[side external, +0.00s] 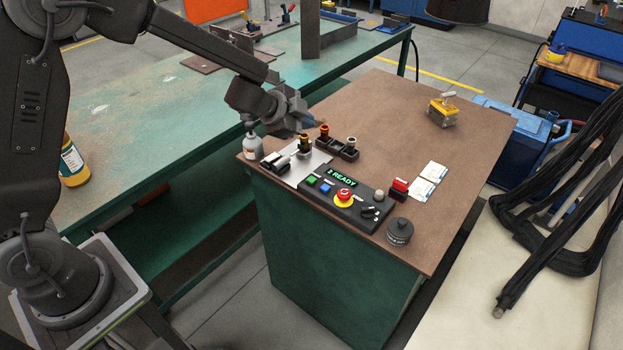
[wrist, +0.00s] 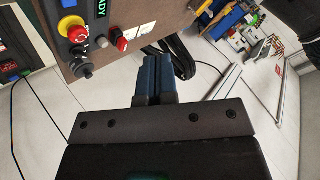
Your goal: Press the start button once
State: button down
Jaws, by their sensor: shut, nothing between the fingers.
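The black control panel (side external: 362,219) lies on the brown-topped cabinet in the side external view. It carries a green button (side external: 312,180), a blue button (side external: 326,188), a red mushroom button (side external: 344,194) on a yellow ring, and a green display (side external: 342,177) reading READY. No start label is legible. My gripper (side external: 310,121) is above the cabinet, behind and left of the panel and apart from it. In the wrist view, my gripper's blue fingers (wrist: 153,72) are together and empty. Part of the panel (wrist: 90,40) shows there at upper left; the green button is out of that view.
A black holder (side external: 338,148) with several upright pieces stands behind the panel, near my gripper. A grey bottle (side external: 253,146) stands at the left edge. A dark round container (side external: 399,232), a red block (side external: 398,188) and white cards (side external: 428,180) lie right.

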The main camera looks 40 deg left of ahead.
jog(key=m+g+h, duration=0.1)
jog(key=m, duration=0.1)
send_over(311, 181)
notch_tip(311, 181, down, 5)
jog(key=shift+w, duration=0.1)
jog(key=shift+f, duration=4.35)
jog(key=shift+f, duration=0.4)
jog(key=shift+f, duration=0.5)
jog(key=shift+r, duration=0.9)
